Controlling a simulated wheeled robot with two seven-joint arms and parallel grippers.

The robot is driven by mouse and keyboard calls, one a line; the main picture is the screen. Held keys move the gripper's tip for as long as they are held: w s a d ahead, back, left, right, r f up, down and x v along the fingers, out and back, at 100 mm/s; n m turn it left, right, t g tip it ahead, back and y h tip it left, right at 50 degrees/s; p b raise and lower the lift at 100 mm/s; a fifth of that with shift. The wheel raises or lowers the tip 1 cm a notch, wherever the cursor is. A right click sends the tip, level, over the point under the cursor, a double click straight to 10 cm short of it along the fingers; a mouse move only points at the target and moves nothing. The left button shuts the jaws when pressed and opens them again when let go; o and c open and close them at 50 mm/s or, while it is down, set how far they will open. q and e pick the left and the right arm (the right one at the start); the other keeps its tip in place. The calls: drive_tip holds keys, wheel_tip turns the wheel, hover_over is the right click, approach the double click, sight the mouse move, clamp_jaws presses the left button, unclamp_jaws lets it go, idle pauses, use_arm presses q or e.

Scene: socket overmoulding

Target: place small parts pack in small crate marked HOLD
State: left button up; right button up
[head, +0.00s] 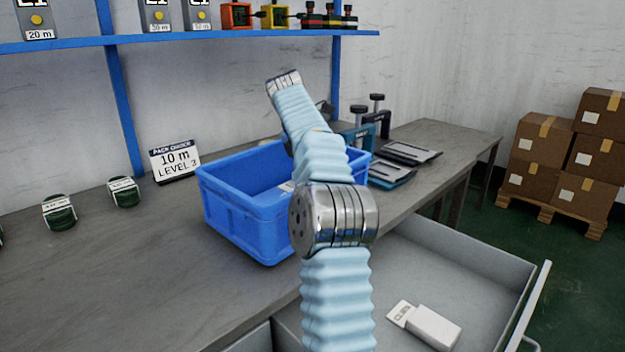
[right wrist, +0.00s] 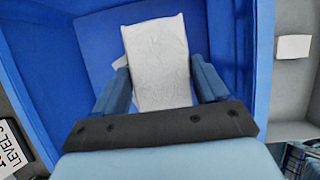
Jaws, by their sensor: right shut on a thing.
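My right arm reaches across the blue crate (head: 245,222) on the bench. Its gripper is hidden behind the arm in the head view. In the right wrist view my right gripper (right wrist: 160,88) is shut on a white pack (right wrist: 158,60), with one blue finger on each side of it. The pack is over or inside the crate (right wrist: 225,35); I cannot tell if it touches the floor. A small white piece shows inside the crate beside the arm. I can read no HOLD mark on the crate. My left gripper is not in view.
An open drawer (head: 480,270) at the front right holds a white box (head: 430,328). A sign (head: 174,161) reads "10 m LEVEL 3". Green-and-white round items (head: 59,212) stand at left. Clamp-like tools (head: 377,120) stand behind the crate. A shelf (head: 240,38) runs above. The bench's front left is clear.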

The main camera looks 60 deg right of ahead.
drive_tip(key=shift+w+d+f, duration=0.1)
drive_tip(key=shift+d+f, duration=0.05)
drive_tip(key=shift+f, duration=0.85)
drive_tip(key=shift+w+d+f, duration=0.1)
drive_tip(key=shift+d+f, duration=0.05)
drive_tip(key=shift+f, duration=0.8)
drive_tip(key=shift+f, duration=0.15)
drive_tip(key=o, duration=1.1)
drive_tip(key=shift+o, duration=0.2)
drive_tip(key=v, duration=0.7)
drive_tip(key=shift+r, duration=0.45)
drive_tip(key=shift+a, duration=0.1)
